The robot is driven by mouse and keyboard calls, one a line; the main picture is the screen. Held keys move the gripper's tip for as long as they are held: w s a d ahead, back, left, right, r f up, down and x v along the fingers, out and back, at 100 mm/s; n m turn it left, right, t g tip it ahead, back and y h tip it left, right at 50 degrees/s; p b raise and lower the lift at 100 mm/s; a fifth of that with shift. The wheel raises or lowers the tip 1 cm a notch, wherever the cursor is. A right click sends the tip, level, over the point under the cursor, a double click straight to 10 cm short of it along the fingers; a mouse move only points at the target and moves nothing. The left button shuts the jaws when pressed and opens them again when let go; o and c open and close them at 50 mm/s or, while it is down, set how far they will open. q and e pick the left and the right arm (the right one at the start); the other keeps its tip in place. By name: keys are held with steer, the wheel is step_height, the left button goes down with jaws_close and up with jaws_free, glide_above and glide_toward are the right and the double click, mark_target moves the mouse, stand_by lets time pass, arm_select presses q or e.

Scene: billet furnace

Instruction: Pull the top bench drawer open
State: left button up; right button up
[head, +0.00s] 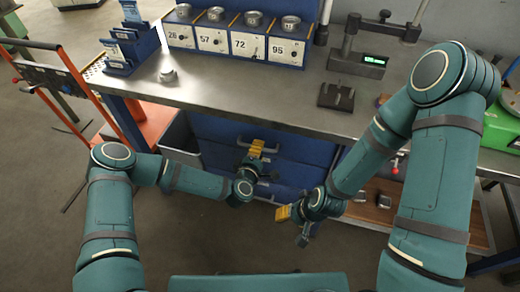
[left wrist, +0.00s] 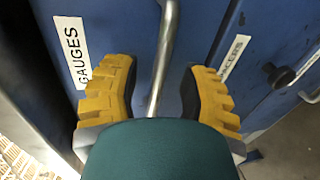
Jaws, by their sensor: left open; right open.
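The bench drawers are blue, under the steel bench top. The top drawer (head: 215,128) looks closed in the head view. In the left wrist view a drawer front labelled GAUGES (left wrist: 110,30) has a metal bar handle (left wrist: 168,42); the handle also shows in the head view (head: 272,150). My left gripper (head: 257,148) is at this handle, open, with the bar between its yellow-padded fingers (left wrist: 160,75). Gaps show on both sides of the bar. My right gripper (head: 293,226) is open and empty, lower and to the right, in front of the lower drawers.
A drawer labelled SPACERS (left wrist: 232,55) adjoins the GAUGES one. The bench top (head: 240,98) carries numbered bins (head: 235,42) and a gauge stand (head: 360,62). A grey bin (head: 180,140) stands left of the drawers, beside an orange cart (head: 85,90). Open floor lies before the bench.

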arm_select(q)
steer(key=shift+x, duration=1)
arm_select(e)
steer(key=shift+f, duration=0.2)
arm_select(q)
jaws_close()
